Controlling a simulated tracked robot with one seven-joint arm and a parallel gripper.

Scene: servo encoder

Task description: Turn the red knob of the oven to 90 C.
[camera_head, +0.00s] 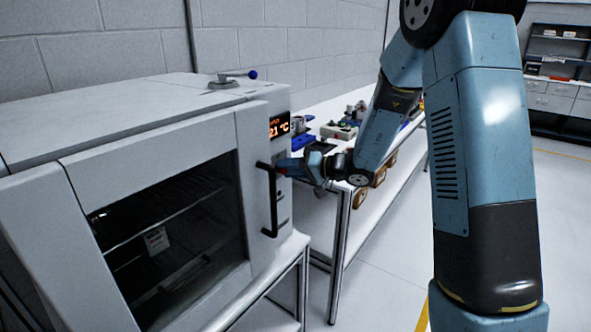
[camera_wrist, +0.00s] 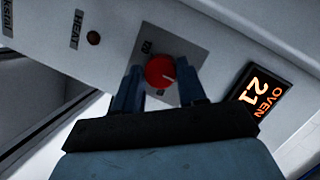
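The oven (camera_head: 150,110) is a white cabinet at the left in the head view, with a dark glass door. Its red knob (camera_wrist: 160,71) shows in the wrist view, round with a pale pointer line, on a grey plate. The oven display (camera_wrist: 265,90) reads 21 in orange; in the head view the display (camera_head: 279,125) reads 21 °C. My gripper (camera_wrist: 160,85) is at the knob, one finger on each side of it. The fingers stand apart; whether they touch the knob cannot be told. In the head view my gripper (camera_head: 285,166) mostly hides the knob.
The black door handle (camera_head: 268,200) stands out just left of my gripper. A bench (camera_head: 345,165) with several small items runs behind the oven's right side. A small lever with a blue ball (camera_head: 252,75) sits on the oven top. The HEAT lamp (camera_wrist: 94,38) is dark.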

